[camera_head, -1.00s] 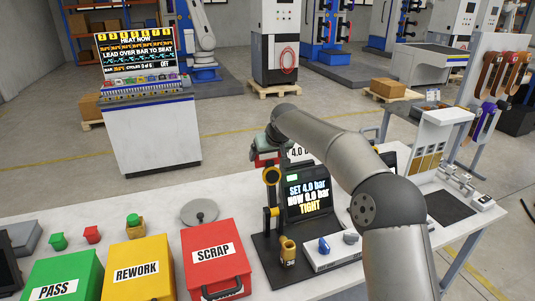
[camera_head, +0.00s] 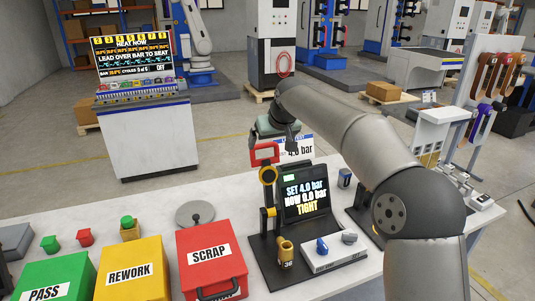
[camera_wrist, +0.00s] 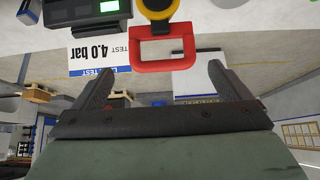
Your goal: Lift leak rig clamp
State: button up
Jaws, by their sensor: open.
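The fingers are spread apart with nothing held. In the head view my gripper (camera_head: 284,133) is just above and behind the handle, its fingers partly hidden. A brass fitting (camera_head: 285,252) stands on the rig's black base below the clamp. The rig screen (camera_head: 305,195) reads set 4.0 bar, now 0.0 bar, TIGHT.
A white 4.0 bar sign (camera_head: 300,149) stands close behind the screen. Green PASS (camera_head: 58,276), yellow REWORK (camera_head: 132,272) and red SCRAP (camera_head: 209,253) boxes are at the left front. A grey disc (camera_head: 195,213) lies behind SCRAP. A blue-knobbed block (camera_head: 333,252) is beside the rig.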

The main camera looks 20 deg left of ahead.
jog(key=b+v, duration=0.1)
jog(key=v, duration=0.8)
jog(key=shift+s+d+r, duration=0.1)
jog(key=shift+s+d, duration=0.05)
jog(key=shift+d, duration=0.05)
jog(key=s+d+f+m+g+h, duration=0.1)
jog(key=s+d+f+h, duration=0.1)
jog(key=s+d+f, duration=0.5)
jog(key=s+d+f+m+g+h, duration=0.1)
jog(key=s+d+f+m, duration=0.1)
jog(key=s+d, duration=0.6)
jog(key=s+d+f+m+h, duration=0.15)
jog(key=s+d+f, duration=0.3)
jog(key=d, duration=0.55)
jog(key=s+d+f+m+g, duration=0.1)
jog(key=s+d+f, duration=0.3)
jog(key=s, duration=0.4)
jog(key=s+d+f+m+g, duration=0.1)
jog(key=s+d+f+m, duration=0.1)
jog(key=s+d+f, duration=0.2)
jog(key=s+f, duration=0.3)
jog(key=s, duration=0.1)
jog(key=shift+s+d+g, duration=0.25)
jog(key=shift+d+g, duration=0.05)
jog(key=shift+d, duration=0.05)
